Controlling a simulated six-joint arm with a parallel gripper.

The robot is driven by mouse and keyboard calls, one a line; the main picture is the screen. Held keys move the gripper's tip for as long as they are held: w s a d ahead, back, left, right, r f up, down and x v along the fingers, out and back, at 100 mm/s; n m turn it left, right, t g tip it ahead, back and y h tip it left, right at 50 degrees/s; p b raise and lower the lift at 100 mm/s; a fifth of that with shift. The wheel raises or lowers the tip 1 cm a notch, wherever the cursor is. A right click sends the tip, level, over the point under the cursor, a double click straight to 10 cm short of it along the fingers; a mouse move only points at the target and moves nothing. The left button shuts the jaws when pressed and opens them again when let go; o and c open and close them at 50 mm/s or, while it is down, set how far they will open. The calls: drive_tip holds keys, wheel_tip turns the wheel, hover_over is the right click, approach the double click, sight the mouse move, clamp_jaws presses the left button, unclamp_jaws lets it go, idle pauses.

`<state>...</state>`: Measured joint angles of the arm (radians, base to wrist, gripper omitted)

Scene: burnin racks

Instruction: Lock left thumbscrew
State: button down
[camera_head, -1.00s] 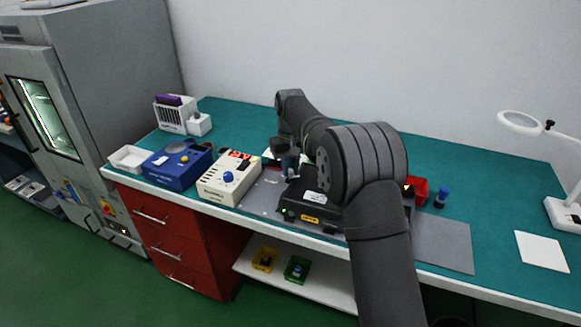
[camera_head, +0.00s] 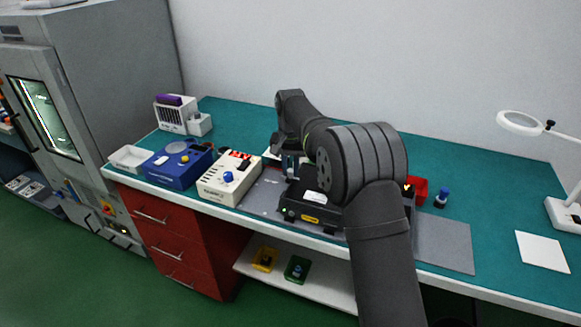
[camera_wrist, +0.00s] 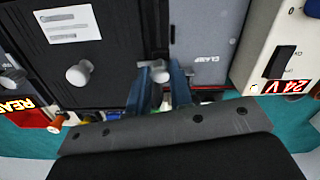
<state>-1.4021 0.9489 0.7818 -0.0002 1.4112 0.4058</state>
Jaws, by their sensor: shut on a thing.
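A black unit (camera_head: 318,200) with a white label lies on the grey mat at the bench's front, partly hidden behind my arm. It fills the upper left of the wrist view (camera_wrist: 110,60). My gripper (camera_wrist: 160,88) points down at the unit's edge, its blue fingers on both sides of a pale thumbscrew knob (camera_wrist: 160,74), shut on it. The gripper also shows in the head view (camera_head: 290,166), at the unit's left rear. A second pale knob (camera_wrist: 79,73) stands free to the left in the wrist view. The screw's thread is hidden.
A grey plate marked CLAMP (camera_wrist: 207,45) lies beside the unit. A cream power box (camera_head: 229,178) and a blue box (camera_head: 178,164) stand to the left. A red bin (camera_head: 419,188) and a blue-capped bottle (camera_head: 441,197) are on the right. The bench's right side is mostly clear.

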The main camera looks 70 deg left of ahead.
sight(291, 170)
drive_tip(key=shift+r, duration=0.1)
drive_tip(key=c, duration=1.3)
unclamp_jaws()
wheel_tip(291, 170, up, 17)
drive_tip(key=shift+r, duration=0.15)
wheel_tip(291, 170, down, 18)
drive_tip(key=shift+r, duration=0.25)
drive_tip(key=shift+r, duration=0.15)
idle(0.3)
